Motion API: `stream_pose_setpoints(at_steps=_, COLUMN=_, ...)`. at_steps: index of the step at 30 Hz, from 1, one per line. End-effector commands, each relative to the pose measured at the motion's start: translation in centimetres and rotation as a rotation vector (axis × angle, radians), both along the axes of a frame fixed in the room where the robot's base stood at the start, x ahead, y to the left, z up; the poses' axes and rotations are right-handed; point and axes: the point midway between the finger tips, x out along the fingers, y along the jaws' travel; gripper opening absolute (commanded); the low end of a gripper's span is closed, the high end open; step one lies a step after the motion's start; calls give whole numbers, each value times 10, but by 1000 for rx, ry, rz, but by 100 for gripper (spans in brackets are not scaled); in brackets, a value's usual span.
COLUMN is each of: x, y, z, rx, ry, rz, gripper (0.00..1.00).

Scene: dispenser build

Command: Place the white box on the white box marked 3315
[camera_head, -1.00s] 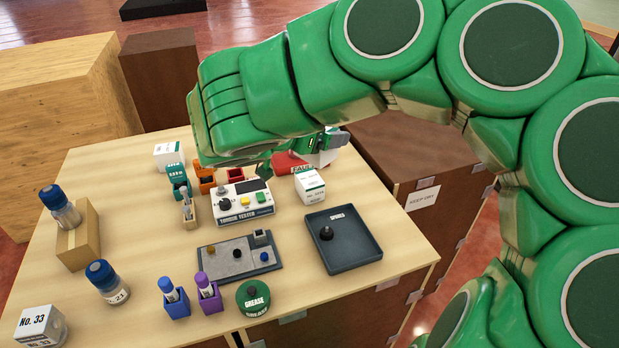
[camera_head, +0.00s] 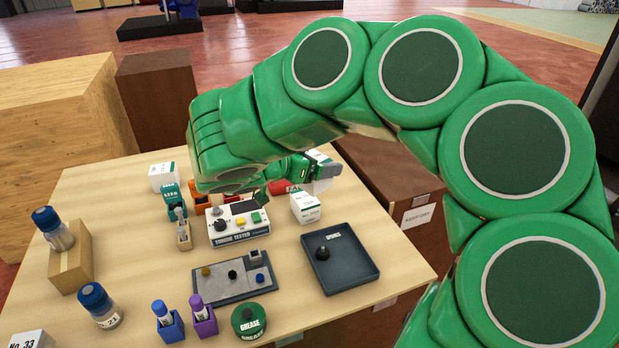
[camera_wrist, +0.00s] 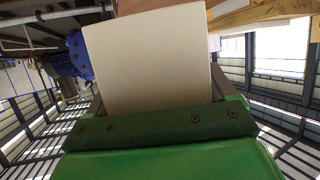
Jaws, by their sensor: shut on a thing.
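My gripper (camera_head: 318,172) is over the back right of the table, partly hidden by my arm. It is shut on a white box (camera_wrist: 150,60), whose plain face fills the middle of the wrist view; only slivers of it show in the head view. A white box with green trim (camera_head: 305,206) stands just below the gripper in the picture, right of the tester. Another white box with a green band (camera_head: 164,177) stands at the back left. A white box reading "No. 33" (camera_head: 30,340) is cut off at the lower left. I cannot read 3315 on any box.
A torque tester (camera_head: 238,222), a dark tray (camera_head: 342,278) and a grey fixture plate (camera_head: 235,290) sit mid-table. Orange bins (camera_head: 199,206) and a red item (camera_head: 281,187) are behind. Bottles, pen holders and a green grease tin (camera_head: 248,322) line the left and front.

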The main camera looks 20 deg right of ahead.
Motion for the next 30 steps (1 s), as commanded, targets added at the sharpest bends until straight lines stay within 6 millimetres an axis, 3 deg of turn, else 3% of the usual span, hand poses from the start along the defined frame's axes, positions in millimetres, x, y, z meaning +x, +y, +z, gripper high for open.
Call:
stream_pose_setpoints(at_steps=18, x=54, y=-9, z=-45, rx=-2, ry=2, rz=-1, gripper=40)
stream_pose_setpoints(at_steps=30, x=70, y=-12, z=-64, rx=-2, ry=-1, rz=-1, gripper=40)
